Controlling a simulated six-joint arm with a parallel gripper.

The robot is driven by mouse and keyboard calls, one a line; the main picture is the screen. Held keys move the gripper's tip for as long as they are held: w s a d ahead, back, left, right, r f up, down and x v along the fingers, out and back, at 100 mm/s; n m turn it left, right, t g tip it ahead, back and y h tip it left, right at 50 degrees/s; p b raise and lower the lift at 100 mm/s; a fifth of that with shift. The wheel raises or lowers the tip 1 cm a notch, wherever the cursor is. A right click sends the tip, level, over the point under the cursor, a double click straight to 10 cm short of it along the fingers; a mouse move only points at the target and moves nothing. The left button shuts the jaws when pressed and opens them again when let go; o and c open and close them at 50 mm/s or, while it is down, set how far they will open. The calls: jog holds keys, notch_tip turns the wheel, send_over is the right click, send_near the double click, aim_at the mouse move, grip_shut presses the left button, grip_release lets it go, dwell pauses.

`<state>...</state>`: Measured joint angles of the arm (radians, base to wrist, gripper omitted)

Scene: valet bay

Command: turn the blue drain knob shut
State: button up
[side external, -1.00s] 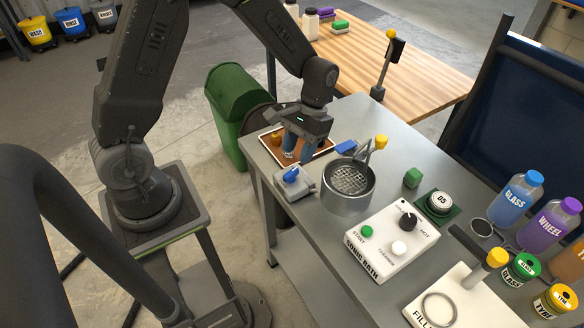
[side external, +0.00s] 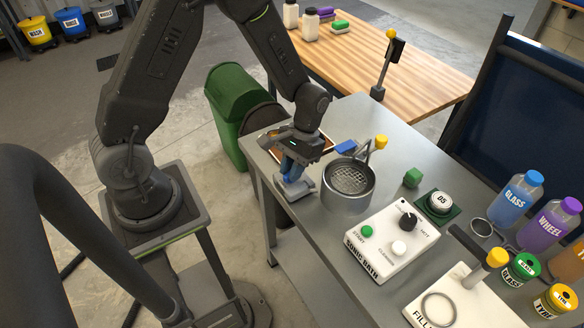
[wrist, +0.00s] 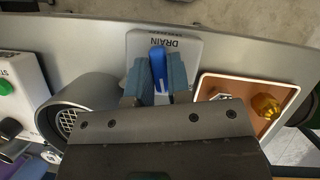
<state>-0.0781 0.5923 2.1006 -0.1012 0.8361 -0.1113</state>
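The blue drain knob (wrist: 158,64) is a narrow bar on a light block marked DRAIN (wrist: 188,47), its bar running nearly up and down in the wrist view. In the side view the drain block (side external: 299,192) stands near the table's edge, left of the metal basin, and my gripper mostly hides its knob. My gripper (side external: 291,174) points down over the block. In the wrist view its two blue fingers (wrist: 158,76) are apart, one on each side of the knob. I cannot tell whether either finger touches it.
The metal basin (side external: 347,200) with a mesh basket stands close to the right of the block. Behind my gripper is a brown tray (side external: 262,140), holding a gold piece in the wrist view (wrist: 266,106). A blue block (side external: 345,147) and the sonic bath panel (side external: 383,262) are nearby.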

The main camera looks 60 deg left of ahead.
grip_shut()
jog(key=shift+n, duration=0.4)
jog(key=shift+a+n+t+h, duration=0.1)
jog(key=shift+n+t+h, duration=0.3)
jog(key=shift+n, duration=0.85)
jog(key=shift+n+t+h, duration=0.1)
jog(key=shift+n+h, duration=0.5)
jog(key=shift+n, duration=0.65)
jog(key=o, duration=0.5)
grip_release()
